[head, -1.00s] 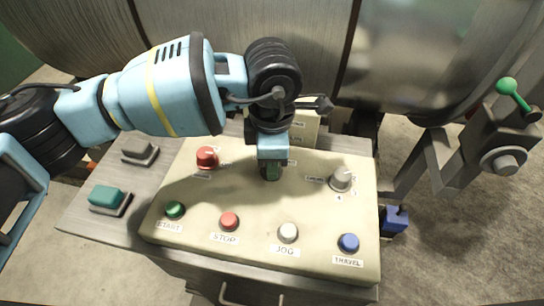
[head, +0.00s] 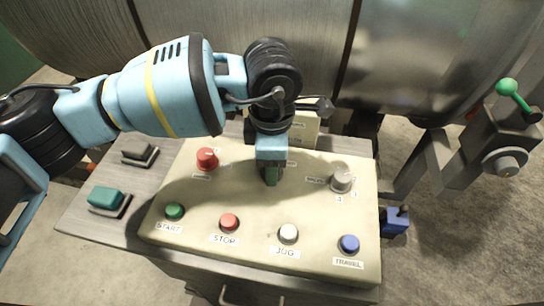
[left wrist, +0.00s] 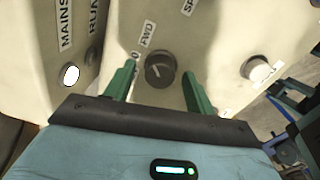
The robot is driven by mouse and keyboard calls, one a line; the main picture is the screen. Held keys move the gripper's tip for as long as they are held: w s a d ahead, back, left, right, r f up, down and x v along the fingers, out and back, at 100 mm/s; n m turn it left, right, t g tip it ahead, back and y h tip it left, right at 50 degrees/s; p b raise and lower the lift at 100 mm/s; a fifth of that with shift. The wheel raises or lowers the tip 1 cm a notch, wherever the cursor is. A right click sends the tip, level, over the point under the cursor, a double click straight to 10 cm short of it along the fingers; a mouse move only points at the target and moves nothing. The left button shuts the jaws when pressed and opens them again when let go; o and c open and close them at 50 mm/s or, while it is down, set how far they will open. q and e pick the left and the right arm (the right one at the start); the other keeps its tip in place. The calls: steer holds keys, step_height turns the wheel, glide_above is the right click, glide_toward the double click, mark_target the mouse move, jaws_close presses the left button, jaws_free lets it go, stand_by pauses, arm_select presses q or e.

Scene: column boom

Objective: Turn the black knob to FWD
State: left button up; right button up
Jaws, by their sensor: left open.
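The black knob (left wrist: 160,70) shows in the left wrist view, round and dark with a white pointer line. It sits on the cream panel (head: 320,222) beside a small white label, rotated in view, that appears to read FWD. In the head view my left arm hides the knob. My left gripper (head: 271,176) points down at the panel, and its green fingers stand open on either side of the knob. A gap shows between the knob and each finger. Whether the fingertips reach down to the knob's height I cannot tell. My right gripper is not in view.
Green (head: 174,211), red (head: 229,222), white (head: 288,233) and blue (head: 349,243) buttons line the front. A green-knobbed lever (head: 508,88) stands at right.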

arm_select(q)
steer(key=shift+r, duration=0.1)
step_height(320, 180, up, 8)
steer(key=shift+s+f, duration=0.15)
stand_by(0.7)
